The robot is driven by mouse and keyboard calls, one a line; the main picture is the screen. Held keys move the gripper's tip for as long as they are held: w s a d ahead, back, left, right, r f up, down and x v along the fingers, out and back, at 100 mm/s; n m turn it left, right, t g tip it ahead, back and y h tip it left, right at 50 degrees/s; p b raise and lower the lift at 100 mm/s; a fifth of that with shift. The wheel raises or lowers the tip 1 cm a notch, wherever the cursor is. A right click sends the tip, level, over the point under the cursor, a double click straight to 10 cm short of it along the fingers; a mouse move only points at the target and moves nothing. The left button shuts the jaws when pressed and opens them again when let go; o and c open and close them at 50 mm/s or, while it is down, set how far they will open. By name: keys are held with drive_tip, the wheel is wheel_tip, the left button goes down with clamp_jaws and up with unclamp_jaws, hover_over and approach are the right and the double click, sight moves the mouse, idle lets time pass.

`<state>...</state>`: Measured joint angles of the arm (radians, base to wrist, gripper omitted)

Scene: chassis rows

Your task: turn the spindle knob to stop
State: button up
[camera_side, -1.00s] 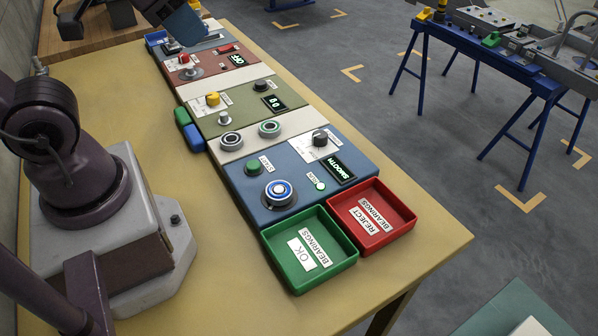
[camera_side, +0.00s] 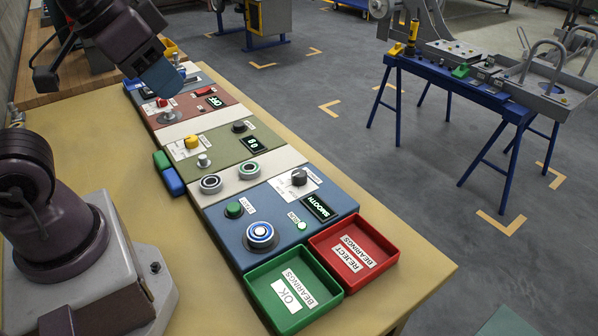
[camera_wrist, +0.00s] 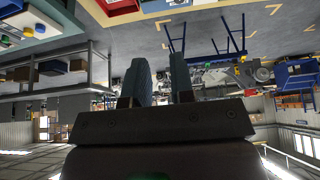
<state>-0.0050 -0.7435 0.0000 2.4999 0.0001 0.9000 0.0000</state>
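A black knob (camera_side: 299,177) stands on a white labelled plate on the blue panel (camera_side: 232,252); its label is too small to read, so I cannot confirm it is the spindle knob. Beside it, a lit display (camera_side: 319,208) reads SMOOTH. A round blue-and-white spindle-like part (camera_side: 260,235) sits near the panel's front. Another black knob (camera_side: 239,126) and a yellow knob (camera_side: 191,142) stand on the green panel. My gripper (camera_side: 163,80) is above the far panels, well away from the blue panel. In the wrist view my gripper (camera_wrist: 161,80) has its fingers apart with nothing between them.
A green tray (camera_side: 262,312) and a red tray (camera_side: 388,226) adjoin the blue panel. Grey rings (camera_side: 211,183) lie on the cream strip. A red panel (camera_side: 184,125) is near my gripper. Bare tabletop (camera_side: 150,215) lies left of the panels.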

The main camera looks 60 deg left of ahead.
drive_tip(key=o, duration=0.7)
drive_tip(key=shift+w+a+f+g, duration=0.15)
drive_tip(key=shift+w+f+g, duration=0.2)
drive_tip(key=shift+f, duration=0.2)
drive_tip(key=shift+w+a+f+g, duration=0.1)
drive_tip(key=shift+w+f+g, duration=0.25)
drive_tip(key=shift+f, duration=0.2)
drive_tip(key=shift+c, duration=0.2)
drive_tip(key=m+g, duration=0.4)
drive_tip(key=m, duration=0.4)
approach(300, 173)
drive_tip(key=shift+n, duration=0.3)
wheel_tip(300, 173, down, 10)
drive_tip(key=shift+w+r, duration=0.1)
drive_tip(key=shift+r, duration=0.05)
drive_tip(key=shift+c, duration=0.3)
drive_tip(key=c, duration=0.9)
